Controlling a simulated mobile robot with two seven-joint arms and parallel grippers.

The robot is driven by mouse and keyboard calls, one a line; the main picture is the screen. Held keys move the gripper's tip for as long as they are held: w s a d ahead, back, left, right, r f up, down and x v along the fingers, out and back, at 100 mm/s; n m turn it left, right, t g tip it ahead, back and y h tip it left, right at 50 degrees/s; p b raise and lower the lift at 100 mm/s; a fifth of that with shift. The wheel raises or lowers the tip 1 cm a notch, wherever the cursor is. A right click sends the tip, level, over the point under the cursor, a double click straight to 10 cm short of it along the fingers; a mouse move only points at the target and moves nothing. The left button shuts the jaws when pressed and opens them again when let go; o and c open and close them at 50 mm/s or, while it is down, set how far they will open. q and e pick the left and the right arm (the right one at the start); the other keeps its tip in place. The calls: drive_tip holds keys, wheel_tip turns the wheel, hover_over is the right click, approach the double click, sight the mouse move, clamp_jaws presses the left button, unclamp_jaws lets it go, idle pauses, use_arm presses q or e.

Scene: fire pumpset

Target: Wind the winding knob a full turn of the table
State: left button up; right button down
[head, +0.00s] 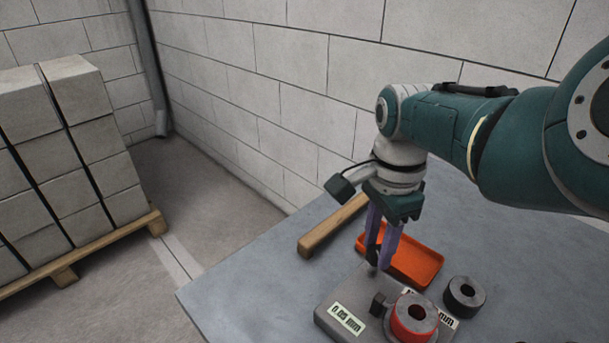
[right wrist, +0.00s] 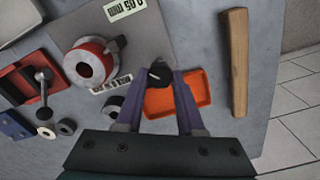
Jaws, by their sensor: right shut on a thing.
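My right gripper (head: 380,258) points down at the back edge of a grey base plate (head: 335,305). It is shut on a small dark knob (right wrist: 160,74), which sits between the fingertips in the right wrist view (right wrist: 161,78). In the head view the fingers partly hide the knob. A red ring-shaped part (head: 414,318) with a dark centre hole stands on the plate, with a small dark block (head: 378,304) beside it. The ring also shows in the right wrist view (right wrist: 86,47). A label on the plate reads "0.05 mm". My left gripper is not in view.
An orange tray (head: 425,262) lies just behind the plate and a wooden bar (head: 325,228) beyond it. A black ring (head: 464,296) lies to the right. A red fixture with a lever (right wrist: 44,82) shows in the right wrist view. The table's left side is clear.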

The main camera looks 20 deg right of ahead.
sight(377, 250)
drive_tip(key=m, duration=0.4)
drive_tip(key=shift+m, duration=2.2)
drive_tip(key=c, duration=0.5)
unclamp_jaws()
drive_tip(key=shift+r, duration=0.1)
wheel_tip(377, 250, up, 10)
drive_tip(key=p, duration=0.4)
